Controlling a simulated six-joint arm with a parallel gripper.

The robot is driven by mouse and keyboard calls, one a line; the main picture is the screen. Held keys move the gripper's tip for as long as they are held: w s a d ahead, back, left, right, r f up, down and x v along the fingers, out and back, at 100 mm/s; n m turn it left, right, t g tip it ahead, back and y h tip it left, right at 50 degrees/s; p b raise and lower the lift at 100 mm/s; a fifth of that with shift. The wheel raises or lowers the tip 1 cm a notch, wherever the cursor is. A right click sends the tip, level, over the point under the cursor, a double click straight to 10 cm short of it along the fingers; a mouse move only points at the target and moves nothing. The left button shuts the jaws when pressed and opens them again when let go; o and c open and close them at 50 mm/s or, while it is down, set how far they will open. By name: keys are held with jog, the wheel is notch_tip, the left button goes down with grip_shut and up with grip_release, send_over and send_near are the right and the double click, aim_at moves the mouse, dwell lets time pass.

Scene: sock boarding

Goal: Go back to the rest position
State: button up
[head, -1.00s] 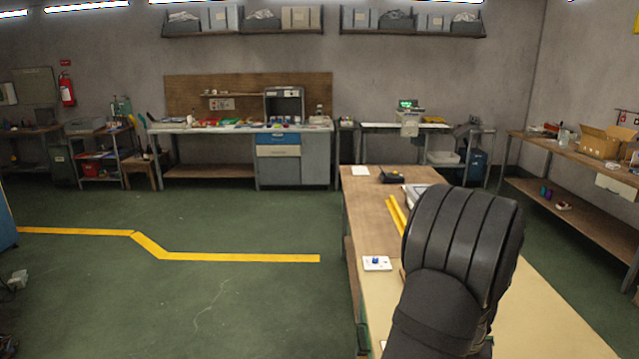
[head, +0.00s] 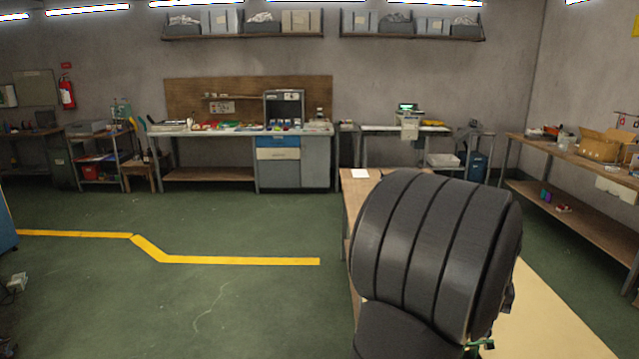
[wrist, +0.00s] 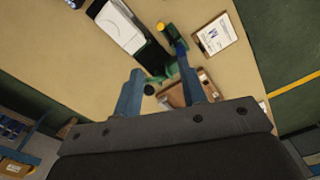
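My gripper (wrist: 160,62) shows in the wrist view as two blue fingers with some green near their tips. The fingers stand apart, and I see nothing clearly held between them. It is above the tan work table (wrist: 85,55). In the head view my dark arm covers most of this table (head: 550,315), and the fingers are hidden behind it apart from a small green part at the lower right. No sock can be made out.
Below the gripper are a white and black device (wrist: 120,25), a white sheet on a board (wrist: 218,35) and a brown wooden item (wrist: 175,96). A white card (head: 360,173) lies at the table's far end.

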notch_tip(320, 180, down, 18)
jog(key=shift+s+f, duration=0.1)
jog(key=shift+a+r+m, duration=0.3)
jog(key=shift+a+m, duration=0.05)
jog(key=shift+m, duration=0.45)
jog(key=m, duration=0.1)
jog(key=a+m, duration=0.1)
jog(key=m, duration=0.2)
jog(key=shift+w+a, duration=0.15)
jog(key=shift+w, duration=0.15)
jog(key=m, duration=0.2)
jog(key=w+a+m, duration=0.1)
jog(key=m, duration=0.3)
jog(key=shift+w+a, duration=0.15)
jog(key=shift+a, duration=0.05)
jog(key=shift+m, duration=0.3)
jog(key=shift+r, duration=2.4)
